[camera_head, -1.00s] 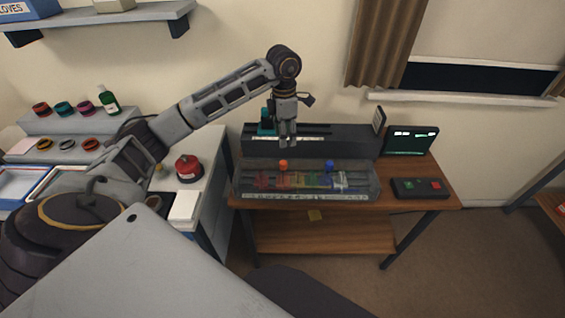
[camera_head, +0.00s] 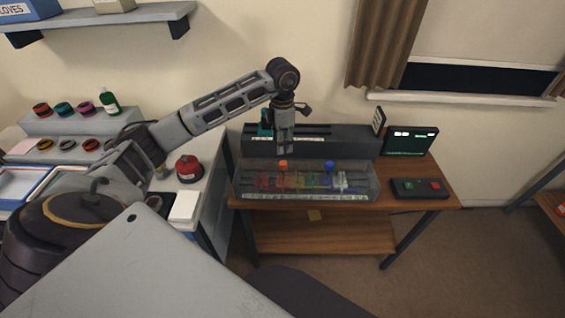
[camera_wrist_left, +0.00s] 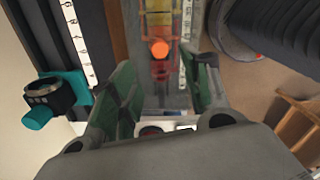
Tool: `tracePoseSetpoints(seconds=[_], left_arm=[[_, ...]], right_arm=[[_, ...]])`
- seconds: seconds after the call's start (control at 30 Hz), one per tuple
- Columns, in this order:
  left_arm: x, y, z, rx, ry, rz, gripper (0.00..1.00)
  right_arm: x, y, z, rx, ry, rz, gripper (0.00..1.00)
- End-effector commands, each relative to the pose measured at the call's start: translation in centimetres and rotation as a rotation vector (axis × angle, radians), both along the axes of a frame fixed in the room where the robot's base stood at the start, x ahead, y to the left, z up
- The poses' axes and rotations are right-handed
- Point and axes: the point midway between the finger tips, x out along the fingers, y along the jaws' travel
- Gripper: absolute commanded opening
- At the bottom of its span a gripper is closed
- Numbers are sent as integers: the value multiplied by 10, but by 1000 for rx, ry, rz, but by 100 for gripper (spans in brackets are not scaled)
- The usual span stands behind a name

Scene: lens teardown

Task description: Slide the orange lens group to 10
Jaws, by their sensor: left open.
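The orange knob (camera_head: 283,164) of the orange lens group stands on top of a clear optical bench case (camera_head: 250,182) near its left part. In the left wrist view the orange knob (camera_wrist_left: 159,49) shows ahead of and between my fingers. My left gripper (camera_head: 286,151) is open and empty above and behind the case, close to the orange knob; its two green-padded fingers (camera_wrist_left: 160,95) show apart in the wrist view. A scale strip (camera_head: 305,197) runs along the case front, its numbers too small to read. My right gripper is not in view.
A blue knob (camera_head: 329,165) stands further right on the case. A dark rail (camera_head: 350,140) with a teal clamp (camera_head: 265,127) is behind it. A monitor (camera_head: 411,141) and a button box (camera_head: 419,188) are at the right. A red container (camera_head: 189,168) is on the left table.

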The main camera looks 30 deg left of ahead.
Motion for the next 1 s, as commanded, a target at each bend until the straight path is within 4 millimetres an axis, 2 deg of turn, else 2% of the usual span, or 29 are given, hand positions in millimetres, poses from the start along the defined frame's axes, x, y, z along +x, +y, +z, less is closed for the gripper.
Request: tracePoseSetpoints(seconds=[0.23, 0.6, 0.8, 1.0], left_arm=[[-1, 0, -32, -1, 4, -1, 48], [-1, 0, -80, 0, 3, -1, 48], [0, 0, -97, -1, 2, -1, 48], [0, 0, -104, 0, 0, -1, 48]], right_arm=[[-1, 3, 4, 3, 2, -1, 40], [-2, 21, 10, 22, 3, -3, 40], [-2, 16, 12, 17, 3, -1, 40], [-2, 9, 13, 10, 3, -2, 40]])
